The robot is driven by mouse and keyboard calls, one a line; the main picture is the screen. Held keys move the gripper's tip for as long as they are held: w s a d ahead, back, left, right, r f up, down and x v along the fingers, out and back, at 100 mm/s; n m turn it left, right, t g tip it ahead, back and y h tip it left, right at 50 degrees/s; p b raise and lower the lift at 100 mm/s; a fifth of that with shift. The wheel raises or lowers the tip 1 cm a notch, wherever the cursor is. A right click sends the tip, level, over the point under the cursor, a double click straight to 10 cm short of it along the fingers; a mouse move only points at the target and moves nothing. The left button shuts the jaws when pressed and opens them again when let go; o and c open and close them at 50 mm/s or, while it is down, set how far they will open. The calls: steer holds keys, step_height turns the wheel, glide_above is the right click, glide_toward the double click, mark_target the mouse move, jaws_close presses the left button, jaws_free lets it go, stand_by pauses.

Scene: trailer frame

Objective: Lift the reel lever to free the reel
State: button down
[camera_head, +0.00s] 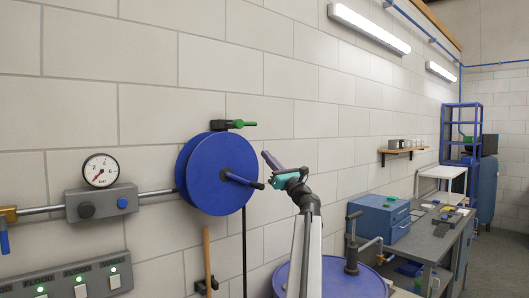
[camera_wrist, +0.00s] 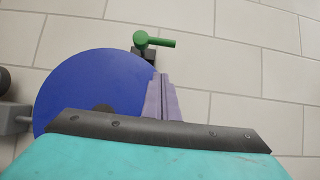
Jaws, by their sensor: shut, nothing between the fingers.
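The blue reel (camera_head: 208,170) is a large round disc on the block wall, with a dark-tipped crank handle (camera_head: 242,180) on its face. The green lever (camera_head: 242,124) sits at the reel's top on a dark block and points right, about level. In the wrist view the green lever (camera_wrist: 156,41) is above the reel (camera_wrist: 90,85). My gripper (camera_head: 267,156) is shut and empty, its purple fingers pointing up and left. It is right of the reel and below the lever, apart from the lever. In the wrist view my fingers (camera_wrist: 161,90) overlap the reel's right edge.
A gauge (camera_head: 101,170) and grey box (camera_head: 102,202) are left of the reel, above a switch panel (camera_head: 75,283). A black hose (camera_head: 244,245) and a wooden handle (camera_head: 207,255) are below. A blue drum (camera_head: 335,282) and a workbench (camera_head: 425,240) stand right. The wall above the lever is clear.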

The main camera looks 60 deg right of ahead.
mark_target(246, 124)
steer(key=s+r+p+x, duration=0.1)
steer(key=p+x, duration=0.4)
steer(key=x, duration=0.7)
steer(key=shift+s+a+r+p, duration=0.3)
steer(key=shift+r, duration=0.4)
steer(key=shift+s, duration=0.1)
